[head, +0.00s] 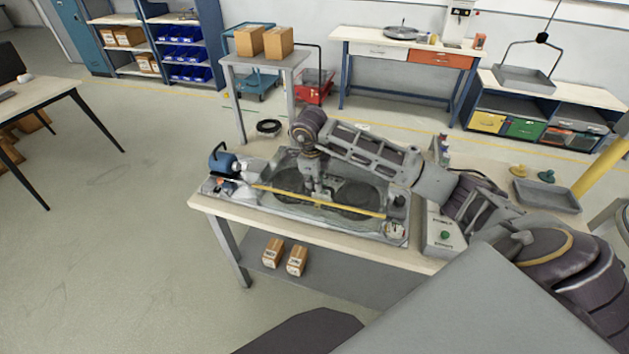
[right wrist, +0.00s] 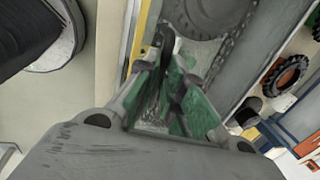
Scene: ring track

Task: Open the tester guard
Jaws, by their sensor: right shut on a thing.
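The tester (head: 400,238) is a grey unit on the near table, with two dark round wells. Its clear guard lies low across it, with a yellow front edge (head: 345,206). My right gripper (head: 318,192) reaches down over the middle of the guard, near that edge. In the right wrist view, its green-padded fingers (right wrist: 172,62) are shut at a small dark part beside the yellow edge (right wrist: 138,38), seemingly the guard's handle. The fingers hide most of that part. My left gripper is not in view.
A blue motor-like device (head: 222,160) stands at the tester's left end. A control box with a green button (head: 444,236) stands at the right, under my right arm. A grey tray (head: 546,196) lies further right. Two small boxes (head: 285,256) sit on the lower shelf.

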